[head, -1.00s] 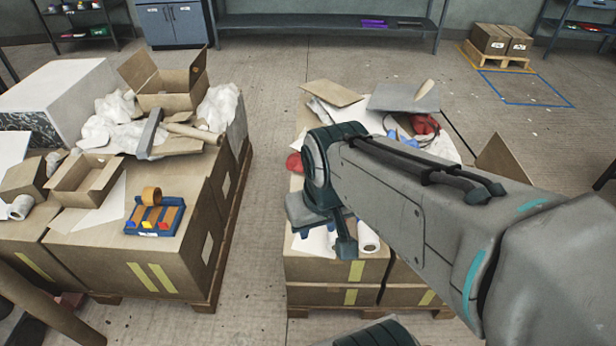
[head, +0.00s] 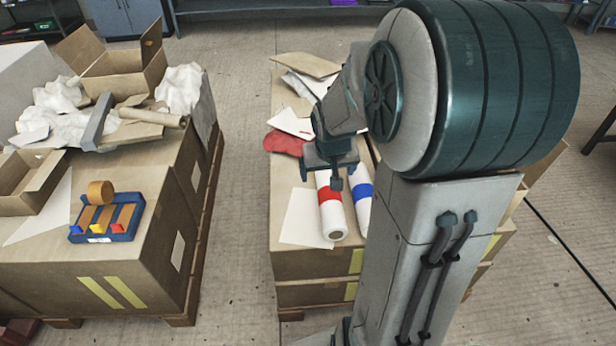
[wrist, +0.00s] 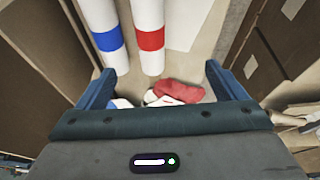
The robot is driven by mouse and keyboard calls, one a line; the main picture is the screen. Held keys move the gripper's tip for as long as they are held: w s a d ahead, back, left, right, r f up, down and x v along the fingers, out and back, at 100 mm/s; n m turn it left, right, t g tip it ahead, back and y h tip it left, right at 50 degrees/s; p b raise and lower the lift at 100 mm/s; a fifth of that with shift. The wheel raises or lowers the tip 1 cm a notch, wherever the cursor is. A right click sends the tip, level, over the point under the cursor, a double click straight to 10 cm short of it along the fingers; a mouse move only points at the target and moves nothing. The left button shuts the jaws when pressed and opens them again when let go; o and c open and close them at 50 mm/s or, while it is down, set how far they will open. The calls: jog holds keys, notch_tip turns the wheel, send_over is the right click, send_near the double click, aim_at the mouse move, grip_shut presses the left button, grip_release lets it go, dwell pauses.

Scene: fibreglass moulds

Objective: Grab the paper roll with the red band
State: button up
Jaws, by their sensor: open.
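The paper roll with the red band (head: 332,213) is white and lies on the right-hand cardboard stack in the head view. It also shows in the wrist view (wrist: 149,41), near the top middle. A second white roll with a blue band (head: 362,190) lies beside it, and in the wrist view it is to the left (wrist: 107,41). My gripper (head: 333,182) is over the far part of the red-banded roll. In the wrist view the jaws (wrist: 168,72) are wide apart with nothing held between them. My arm hides part of the rolls in the head view.
A red cloth (head: 284,144) lies left of my gripper. A white sheet (head: 302,219) lies left of the rolls. The left stack carries an open box (head: 120,68), crumpled paper, a brown tube (head: 152,118) and a blue tape tray (head: 107,222). A floor gap separates the stacks.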

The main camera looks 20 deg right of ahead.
jog(key=b, duration=0.4)
send_near(331, 195)
jog(key=shift+m, duration=0.4)
jog(key=b+x, duration=0.1)
jog(key=x, duration=0.4)
jog(key=b+x, duration=0.1)
jog(key=x, duration=0.1)
jog(key=shift+s+f+b, duration=0.25)
jog(key=shift+b, duration=0.1)
jog(key=shift+w+b+x, duration=0.15)
jog(key=shift+b+x, duration=0.4)
jog(key=shift+x, duration=0.9)
jog(key=shift+w+b+x, duration=0.15)
jog(key=shift+b+x, duration=0.4)
jog(key=shift+x, duration=0.95)
jog(key=shift+r, duration=0.15)
jog(key=c, duration=1.2)
jog(key=shift+t, duration=0.3)
jog(key=shift+c, duration=0.9)
jog(key=shift+r, duration=0.15)
